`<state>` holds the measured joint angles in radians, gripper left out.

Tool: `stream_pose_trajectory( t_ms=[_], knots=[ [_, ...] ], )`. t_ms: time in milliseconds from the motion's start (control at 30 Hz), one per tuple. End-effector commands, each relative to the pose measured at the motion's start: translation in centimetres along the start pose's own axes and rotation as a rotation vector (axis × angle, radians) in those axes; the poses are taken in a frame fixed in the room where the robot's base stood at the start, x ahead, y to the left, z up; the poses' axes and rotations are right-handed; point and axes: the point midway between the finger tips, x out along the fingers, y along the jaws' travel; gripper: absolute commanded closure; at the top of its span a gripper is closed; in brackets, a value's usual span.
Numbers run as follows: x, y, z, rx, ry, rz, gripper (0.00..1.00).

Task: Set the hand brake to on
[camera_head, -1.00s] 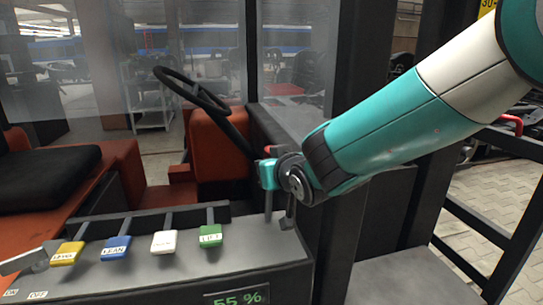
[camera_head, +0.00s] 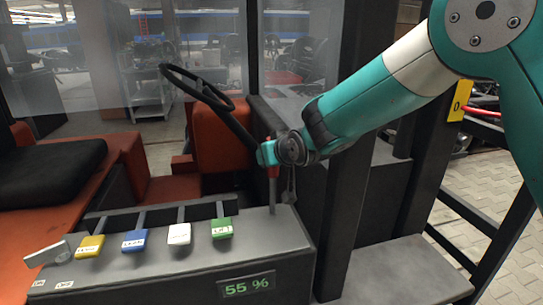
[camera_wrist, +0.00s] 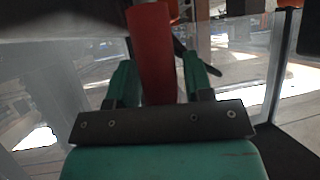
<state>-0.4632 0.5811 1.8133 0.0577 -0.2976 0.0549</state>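The hand brake lever (camera_head: 272,173) has a red grip on a grey shaft and rises from the right end of the console. Its red grip (camera_wrist: 155,55) also shows in the wrist view, standing between my two green fingers. My gripper (camera_head: 267,153) is around the upper part of the red grip. In the wrist view, my gripper (camera_wrist: 162,82) has the left finger against or very near the grip and a narrow gap at the right finger, so it looks open. Any brake position marking is hidden or too small to tell.
A second, grey lever (camera_head: 289,188) stands close right of the brake. The steering wheel (camera_head: 195,88) is behind and left. Yellow, blue, white and green levers (camera_head: 221,229) line the console (camera_head: 190,262), with a 55 % display (camera_head: 246,287). A dark post (camera_head: 350,195) stands right.

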Motion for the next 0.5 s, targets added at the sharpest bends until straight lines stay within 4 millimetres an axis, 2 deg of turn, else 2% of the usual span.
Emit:
stream_pose_trajectory(
  t_ms=[333,500],
  knots=[
    [-0.1,0.0,0.2,-0.001,-0.004,0.001,0.41],
    [-1.7,0.0,0.2,-0.001,-0.002,0.001,0.41]
  ],
)
